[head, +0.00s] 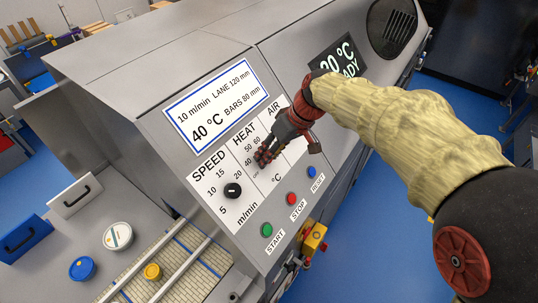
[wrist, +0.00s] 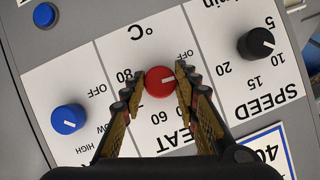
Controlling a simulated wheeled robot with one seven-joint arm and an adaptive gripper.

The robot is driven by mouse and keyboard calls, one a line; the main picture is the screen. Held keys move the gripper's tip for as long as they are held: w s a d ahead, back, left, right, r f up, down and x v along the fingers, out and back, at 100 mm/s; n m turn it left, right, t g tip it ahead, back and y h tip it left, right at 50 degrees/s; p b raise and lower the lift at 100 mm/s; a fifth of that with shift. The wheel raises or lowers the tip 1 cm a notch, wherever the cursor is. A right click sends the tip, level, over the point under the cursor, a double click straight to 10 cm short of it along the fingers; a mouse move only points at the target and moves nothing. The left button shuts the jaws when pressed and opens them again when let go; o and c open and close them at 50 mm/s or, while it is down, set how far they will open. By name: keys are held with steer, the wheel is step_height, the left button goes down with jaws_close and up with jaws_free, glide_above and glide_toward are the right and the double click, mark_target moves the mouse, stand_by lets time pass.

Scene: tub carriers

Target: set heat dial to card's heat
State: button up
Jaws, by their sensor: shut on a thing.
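The heat dial (wrist: 160,81) is a red knob with a white mark. My gripper (wrist: 157,88) has its fingers on both sides of it and is shut on it. In the wrist view, turned upside down, the mark points right and slightly up, toward the right finger; some scale figures there are hidden. OFF, 60 and 80 show around it. In the head view my gripper (head: 265,155) covers the dial. The card (head: 212,107) above the panel reads 10 m/min, lane 120 mm, 40 °C, bars 80 mm.
The black speed dial (head: 232,190) and blue air dial (wrist: 69,118) flank the heat dial. Start (head: 267,230), stop (head: 291,199) and reset (head: 311,172) buttons sit below. A display (head: 340,55) is partly hidden by my arm. Tubs stand on the left ledge.

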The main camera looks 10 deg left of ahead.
steer(key=shift+w+m+g+y, duration=0.1)
steer(key=shift+m+g+y, duration=0.45)
steer(key=shift+m, duration=1.15)
steer(key=o, duration=1.1)
steer(key=shift+o, duration=0.3)
steer(key=shift+d, duration=0.1)
steer(key=v, duration=1.2)
steer(key=shift+f, duration=0.1)
